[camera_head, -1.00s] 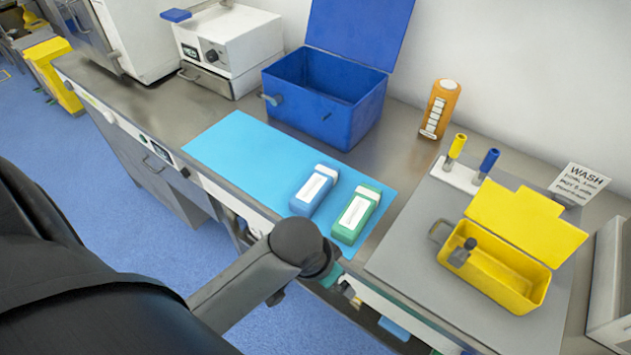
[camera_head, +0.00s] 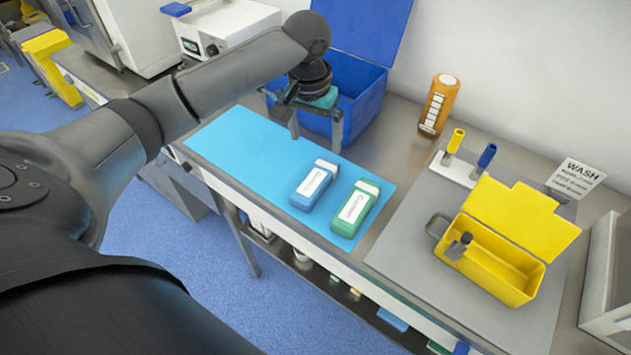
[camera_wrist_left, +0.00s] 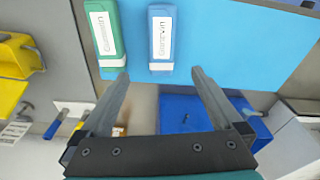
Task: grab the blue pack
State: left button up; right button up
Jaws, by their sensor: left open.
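The blue pack (camera_head: 314,186) with a white label lies flat on the light-blue mat (camera_head: 236,155). A green pack (camera_head: 356,208) lies close to its right on the same mat. My left gripper (camera_head: 316,143) is open and empty, above the far part of the mat in front of the blue box, behind the blue pack. In the left wrist view the blue pack (camera_wrist_left: 161,38) stands near the top centre, beyond the open fingers (camera_wrist_left: 160,75), with the green pack (camera_wrist_left: 105,32) to its left. My right gripper is in neither view.
An open blue box (camera_head: 366,108) stands behind the mat, partly hidden by my left arm. An orange bottle (camera_head: 438,104), a holder with a yellow and a blue tube (camera_head: 462,166) and an open yellow box (camera_head: 492,262) are to the right. The mat's left part is clear.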

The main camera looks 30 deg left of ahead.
pick_arm(q)
jog(key=b, duration=0.1)
send_near(315, 177)
jog(key=f, duration=0.2)
jog(key=w+f, duration=0.1)
jog(key=f, duration=0.2)
jog(key=shift+w+d, duration=0.1)
notch_tip(315, 177, down, 4)
jog(key=shift+f+b, duration=0.2)
jog(key=shift+b, duration=0.3)
jog(key=shift+f, duration=0.55)
jog(key=shift+c, duration=0.4)
jog(key=shift+r, duration=0.1)
jog(key=c, duration=1.5)
